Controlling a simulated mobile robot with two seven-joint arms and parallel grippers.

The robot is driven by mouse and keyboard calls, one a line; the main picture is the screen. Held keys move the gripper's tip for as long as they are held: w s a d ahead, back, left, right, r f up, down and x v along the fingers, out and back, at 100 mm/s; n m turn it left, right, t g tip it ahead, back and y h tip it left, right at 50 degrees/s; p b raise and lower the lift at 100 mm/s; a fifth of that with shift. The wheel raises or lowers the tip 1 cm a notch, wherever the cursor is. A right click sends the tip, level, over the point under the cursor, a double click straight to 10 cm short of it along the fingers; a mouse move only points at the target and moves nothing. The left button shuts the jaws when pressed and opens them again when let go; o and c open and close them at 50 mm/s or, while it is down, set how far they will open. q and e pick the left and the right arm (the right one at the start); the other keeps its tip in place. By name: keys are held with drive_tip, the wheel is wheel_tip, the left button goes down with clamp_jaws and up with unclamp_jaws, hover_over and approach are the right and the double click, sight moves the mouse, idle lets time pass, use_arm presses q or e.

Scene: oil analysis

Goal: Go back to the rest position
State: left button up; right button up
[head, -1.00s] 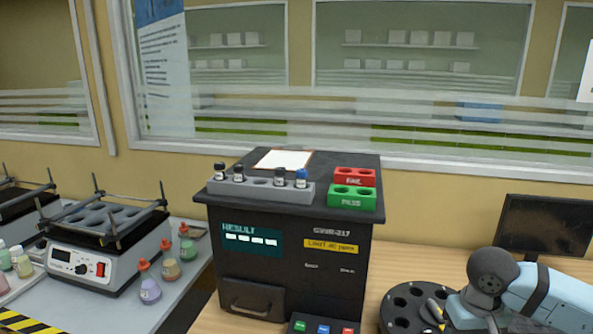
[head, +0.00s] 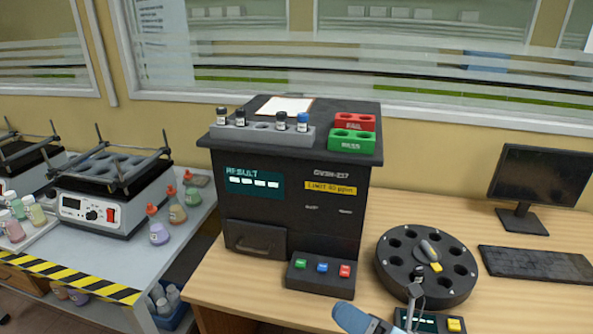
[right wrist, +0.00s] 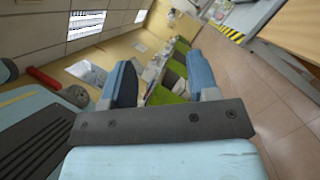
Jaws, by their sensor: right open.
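My right gripper (right wrist: 161,82) is open in the right wrist view, its two blue fingers apart. I see nothing held between them; wall and floor lie beyond. In the head view a blue part of my right gripper or arm (head: 353,318) shows at the bottom edge, in front of the black analyser (head: 290,222) and left of the round black carousel (head: 460,288). Most of that arm is outside the picture. My left gripper is not in view.
A grey vial rack (head: 245,133), a red fail block (head: 362,121) and a green pass block (head: 343,146) sit on the analyser. A monitor (head: 535,183) and keyboard (head: 530,263) stand right. A shaker (head: 105,210) stands on the left bench. Wood between analyser and carousel is clear.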

drive_tip(key=s+d+f+m+h, duration=0.4)
drive_tip(key=f+m, duration=0.4)
drive_tip(key=m, duration=0.4)
drive_tip(key=s+d+f+m+h, duration=0.3)
drive_tip(key=f+m+h, duration=0.45)
drive_tip(key=m, duration=0.35)
drive_tip(key=s+d+f+m+h, duration=0.3)
drive_tip(key=s+f+m+h, duration=0.15)
drive_tip(key=f+m, duration=0.6)
use_arm(q)
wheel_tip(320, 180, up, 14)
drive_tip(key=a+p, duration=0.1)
drive_tip(key=p, duration=1.7)
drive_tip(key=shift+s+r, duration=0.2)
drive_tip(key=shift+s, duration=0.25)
use_arm(e)
wheel_tip(320, 180, up, 16)
drive_tip(key=d+m+t, duration=0.1)
drive_tip(key=shift+s+d, duration=0.15)
drive_tip(key=shift+s, duration=0.15)
